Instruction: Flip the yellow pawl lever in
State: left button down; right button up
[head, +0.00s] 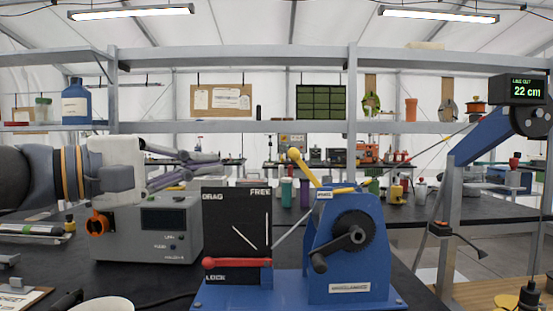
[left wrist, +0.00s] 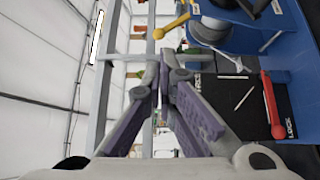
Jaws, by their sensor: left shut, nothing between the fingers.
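The yellow pawl lever (head: 305,168) stands on top of the blue winch (head: 345,240), tilted up and to the left with its round knob at the upper end. In the left wrist view the yellow lever (left wrist: 173,25) shows at the top, beyond the fingertips. My left gripper (head: 218,158) comes in from the left and points right, with its purple-grey fingers closed and empty. It is left of the lever knob and apart from it. In the left wrist view its fingertips (left wrist: 158,72) are together. My right gripper is not in view.
A red lever (head: 238,262) lies level near LOCK on a black DRAG panel (head: 222,215). A black crank (head: 338,248) juts from the winch. A grey box with an orange knob (head: 150,235) stands below my left arm. A display (head: 518,90) reads 22 cm.

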aim_at(291, 153)
pick_arm(q)
jog(key=b+x, duration=0.1)
jog(key=x, duration=1.1)
jog(key=shift+w+d+f, duration=0.15)
jog(key=shift+w+d, duration=0.6)
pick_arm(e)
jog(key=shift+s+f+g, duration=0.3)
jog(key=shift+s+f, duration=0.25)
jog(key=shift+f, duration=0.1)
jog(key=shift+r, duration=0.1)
pick_arm(q)
jog(key=shift+d+r, duration=0.25)
jog(key=shift+r, duration=0.1)
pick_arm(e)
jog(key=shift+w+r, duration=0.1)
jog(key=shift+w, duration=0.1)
